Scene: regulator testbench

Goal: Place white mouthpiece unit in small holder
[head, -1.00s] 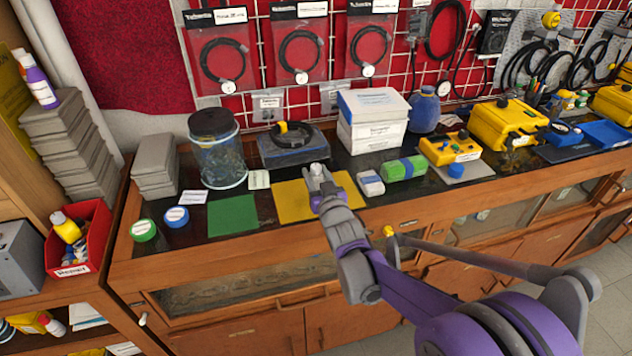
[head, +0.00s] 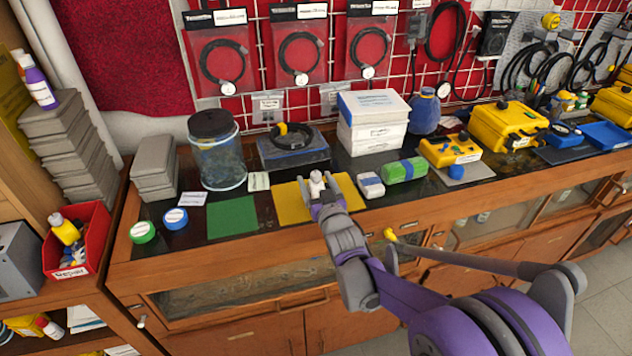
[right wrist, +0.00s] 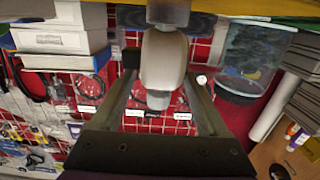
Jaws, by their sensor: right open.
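The white mouthpiece unit (head: 317,181) stands upright at the yellow mat (head: 290,207) on the bench. My right gripper (head: 320,188) is open, with one finger on each side of the unit. In the right wrist view, which is upside down, the pale unit (right wrist: 163,62) shows between the spread fingers of my right gripper (right wrist: 165,75), with gaps beside it. A grey block (right wrist: 168,12) is at its bench end; I cannot tell whether this is the small holder. My left gripper is not in view.
A green mat (head: 232,216) lies to the left. Behind are a grey case with a coiled cable (head: 292,150), a glass jar (head: 217,165) and stacked white boxes (head: 373,130).

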